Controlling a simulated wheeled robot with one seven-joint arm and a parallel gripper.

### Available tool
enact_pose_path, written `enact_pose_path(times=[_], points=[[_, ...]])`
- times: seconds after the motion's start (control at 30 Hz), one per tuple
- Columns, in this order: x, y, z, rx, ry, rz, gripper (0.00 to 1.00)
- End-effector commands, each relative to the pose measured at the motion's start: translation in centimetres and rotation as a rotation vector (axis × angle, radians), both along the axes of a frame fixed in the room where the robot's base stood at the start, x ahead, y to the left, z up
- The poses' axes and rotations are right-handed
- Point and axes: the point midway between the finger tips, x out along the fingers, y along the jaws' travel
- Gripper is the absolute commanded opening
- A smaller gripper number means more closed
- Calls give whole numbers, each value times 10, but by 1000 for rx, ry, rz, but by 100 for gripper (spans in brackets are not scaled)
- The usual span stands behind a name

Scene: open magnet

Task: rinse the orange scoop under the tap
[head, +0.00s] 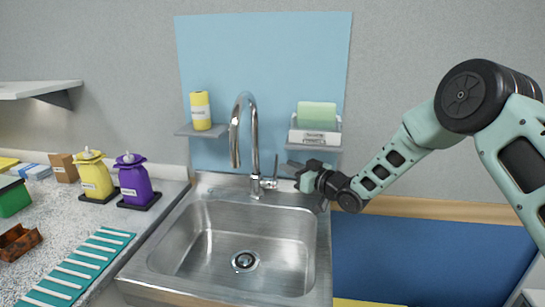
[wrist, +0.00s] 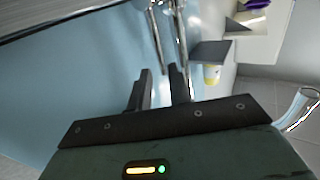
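The chrome tap (head: 240,130) stands at the back of the steel sink (head: 165,262), its spout curving over the basin. No water stream shows. The tap's lever (head: 275,168) is on its right side. My gripper (head: 288,167) is just right of the lever. I cannot make out an orange scoop in either view.
A yellow bottle (head: 200,110) and a rack with a green sponge (head: 317,115) sit on wall shelves. On the left counter are yellow (head: 95,175) and purple (head: 134,180) jugs, a brown open tray (head: 18,241) and a teal ribbed mat (head: 85,262). The basin is empty.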

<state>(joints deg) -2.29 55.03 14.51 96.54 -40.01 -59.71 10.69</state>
Motion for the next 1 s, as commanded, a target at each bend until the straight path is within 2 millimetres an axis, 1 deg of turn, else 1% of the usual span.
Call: enact_pose_path(times=[0.03,0.2,0.4,0.6,0.87,0.9,0.93,1.0], points=[[8,9,2,1,-1,2,19],[30,32,1,1,-1,1,19],[48,49,1,1,-1,0,19],[54,55,0,-1,1,0,19],[55,56,0,-1,1,0,19],[55,56,0,-1,1,0,8],[55,56,0,-1,1,0,0],[55,55,0,-1,1,0,0]])
